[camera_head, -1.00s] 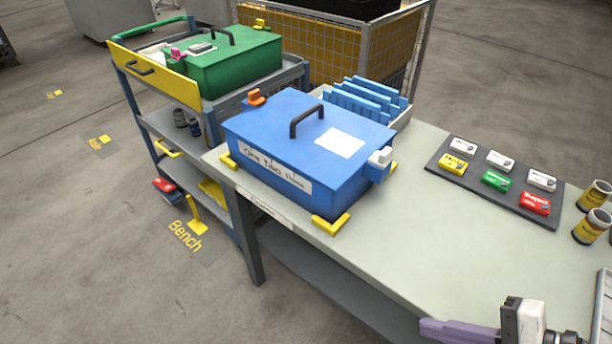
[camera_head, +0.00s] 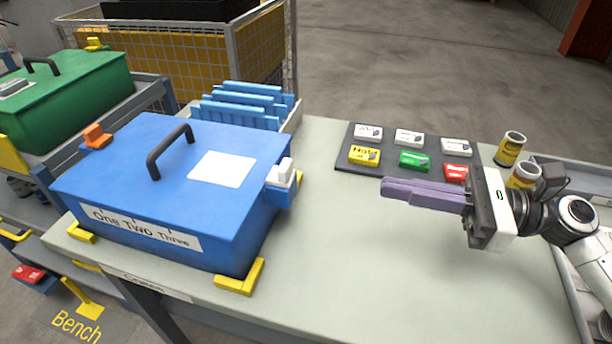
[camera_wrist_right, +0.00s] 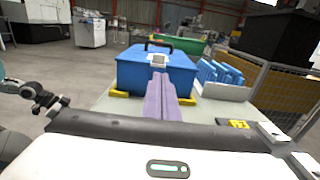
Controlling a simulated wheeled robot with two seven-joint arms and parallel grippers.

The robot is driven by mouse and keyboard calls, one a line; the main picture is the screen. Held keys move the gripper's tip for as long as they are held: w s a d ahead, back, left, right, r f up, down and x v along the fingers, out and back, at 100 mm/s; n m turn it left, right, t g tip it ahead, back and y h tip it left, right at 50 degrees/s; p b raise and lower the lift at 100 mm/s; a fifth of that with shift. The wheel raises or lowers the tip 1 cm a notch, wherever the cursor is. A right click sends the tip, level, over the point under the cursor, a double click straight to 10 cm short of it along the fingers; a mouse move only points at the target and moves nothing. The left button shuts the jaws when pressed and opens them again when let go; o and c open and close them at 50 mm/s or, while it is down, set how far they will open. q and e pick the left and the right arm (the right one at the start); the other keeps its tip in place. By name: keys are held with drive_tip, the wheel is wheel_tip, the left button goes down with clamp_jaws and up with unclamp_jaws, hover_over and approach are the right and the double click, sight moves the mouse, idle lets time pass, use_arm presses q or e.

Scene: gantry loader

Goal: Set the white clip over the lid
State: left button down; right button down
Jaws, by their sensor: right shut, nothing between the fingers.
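The white clip (camera_head: 285,171) sits on a blue bracket on the right wall of the blue box, at about lid height. It stands upright beside the lid's edge; its hinge is too small to make out. The blue lid (camera_head: 120,150) is on the box and has a black handle and a white label. My right gripper (camera_head: 384,187), with long purple fingers, is shut and empty. It is above the bench, right of the clip and apart from it, pointing left. In the right wrist view its fingers (camera_wrist_right: 160,82) point at the box. My left gripper is not seen.
An orange clip (camera_head: 97,136) is at the lid's left side. Yellow corner stops (camera_head: 240,280) surround the box. Blue racks (camera_head: 240,105) stand behind it. A dark mat (camera_head: 350,137) with several small boxes and two cans (camera_head: 510,148) are behind my right gripper. Bench between is clear.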

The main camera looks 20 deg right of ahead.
sight(290, 169)
drive_tip(key=shift+s+r, duration=0.1)
drive_tip(key=shift+s, duration=0.1)
drive_tip(key=shift+a, duration=0.1)
drive_tip(key=p+x, duration=0.1)
drive_tip(key=x, duration=1.2)
drive_tip(key=shift+w, duration=0.15)
drive_tip(key=shift+w+a, duration=0.2)
drive_tip(key=shift+a, duration=0.1)
